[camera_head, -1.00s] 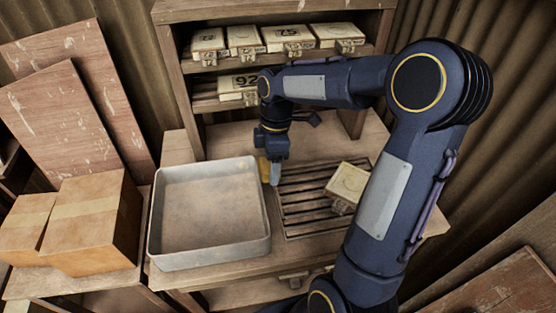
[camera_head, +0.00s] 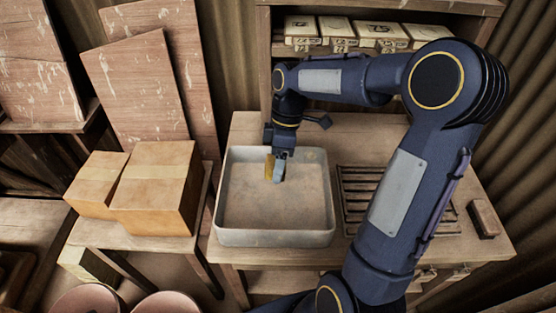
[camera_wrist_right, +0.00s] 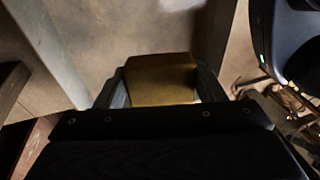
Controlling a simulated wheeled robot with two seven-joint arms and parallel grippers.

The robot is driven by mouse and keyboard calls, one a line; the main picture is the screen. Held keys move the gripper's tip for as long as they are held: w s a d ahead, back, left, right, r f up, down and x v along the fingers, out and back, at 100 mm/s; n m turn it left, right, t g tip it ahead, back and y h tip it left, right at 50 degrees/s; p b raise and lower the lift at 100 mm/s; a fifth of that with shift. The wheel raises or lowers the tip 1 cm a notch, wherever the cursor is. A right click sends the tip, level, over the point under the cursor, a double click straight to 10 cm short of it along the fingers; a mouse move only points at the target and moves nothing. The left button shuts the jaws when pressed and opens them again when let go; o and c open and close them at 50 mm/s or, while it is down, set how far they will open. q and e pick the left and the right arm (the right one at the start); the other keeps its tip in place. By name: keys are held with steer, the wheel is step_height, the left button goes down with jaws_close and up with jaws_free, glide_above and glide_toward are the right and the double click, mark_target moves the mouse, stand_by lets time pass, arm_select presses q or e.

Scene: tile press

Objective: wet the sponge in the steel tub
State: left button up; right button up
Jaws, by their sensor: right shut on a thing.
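The steel tub (camera_head: 275,239) stands on the wooden bench, a wide, shallow grey basin. My right gripper (camera_head: 276,172) is over the back part of the tub, pointing down. It is shut on the yellow-brown sponge (camera_head: 269,165). In the right wrist view the sponge (camera_wrist_right: 161,78) sits between the two fingers, with the tub's pale floor beyond it. I cannot tell whether the sponge touches the tub floor or any water. My left gripper is out of view.
A slatted rack (camera_head: 352,205) lies right of the tub, partly behind my right arm. A brown block (camera_head: 485,219) lies at the bench's right end. Cardboard boxes (camera_head: 152,205) stand on a low table at left. A shelf (camera_head: 262,60) with several numbered pieces rises behind.

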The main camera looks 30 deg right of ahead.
step_height(320, 180, down, 3)
steer(key=shift+f+b, duration=0.1)
steer(key=shift+b, duration=1)
steer(key=shift+f+b, duration=1.9)
steer(key=shift+f, duration=1)
steer(key=shift+r+p, duration=4)
steer(key=shift+r, duration=0.75)
step_height(320, 180, up, 4)
steer(key=p, duration=0.3)
steer(key=shift+f, duration=0.1)
